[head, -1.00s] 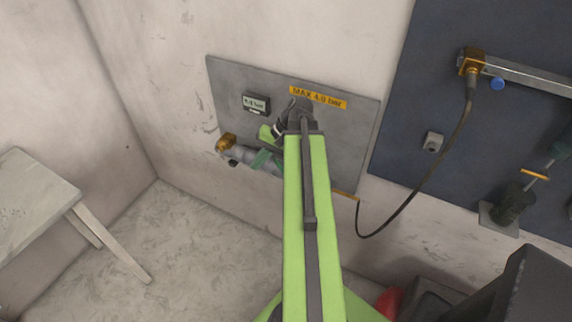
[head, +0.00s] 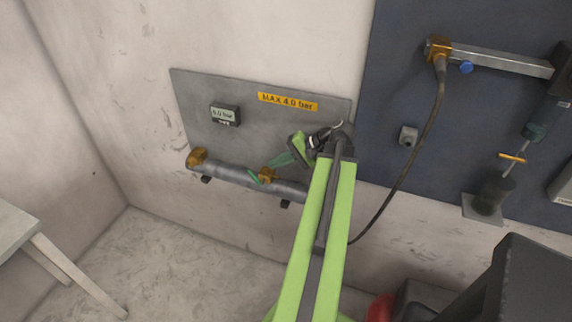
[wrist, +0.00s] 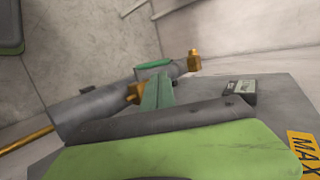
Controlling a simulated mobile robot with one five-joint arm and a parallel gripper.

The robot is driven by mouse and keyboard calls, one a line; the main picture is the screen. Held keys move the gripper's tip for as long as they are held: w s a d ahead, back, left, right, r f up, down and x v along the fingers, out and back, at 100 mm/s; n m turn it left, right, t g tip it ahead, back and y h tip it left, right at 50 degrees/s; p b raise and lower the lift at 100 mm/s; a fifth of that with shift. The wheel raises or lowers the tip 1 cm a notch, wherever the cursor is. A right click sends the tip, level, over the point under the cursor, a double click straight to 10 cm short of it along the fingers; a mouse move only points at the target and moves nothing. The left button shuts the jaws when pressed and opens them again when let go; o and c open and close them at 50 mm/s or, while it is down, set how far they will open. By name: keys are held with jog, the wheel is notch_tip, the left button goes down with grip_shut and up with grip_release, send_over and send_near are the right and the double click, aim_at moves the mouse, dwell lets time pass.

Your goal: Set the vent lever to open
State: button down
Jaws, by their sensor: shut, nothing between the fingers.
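A grey pipe (head: 232,174) runs along the lower edge of a grey wall panel. A brass valve (head: 267,175) sits on it, with a short green lever (head: 254,178) at its left side. I take this as the vent lever; its set position is not clear. In the wrist view the green lever (wrist: 155,65) lies by the pipe (wrist: 90,112), beyond my fingers. My gripper (head: 279,161) is shut and empty, just above and right of the valve. Its green fingers (wrist: 158,92) overlap the valve in the wrist view; contact cannot be told.
The grey panel (head: 200,105) carries a small pressure display (head: 224,115) and a yellow MAX 4.0 bar label (head: 287,102). A dark blue board (head: 400,80) at right holds a rail, a cable (head: 425,130) and a yellow handle (head: 512,157). A table (head: 20,235) stands at left.

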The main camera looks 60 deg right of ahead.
jog(key=b, duration=0.3)
send_over(261, 181)
jog(key=f, duration=0.4)
jog(key=shift+s+a+f, duration=0.1)
jog(key=shift+s+a, duration=0.05)
jog(key=shift+a, duration=0.05)
jog(key=shift+d, duration=0.1)
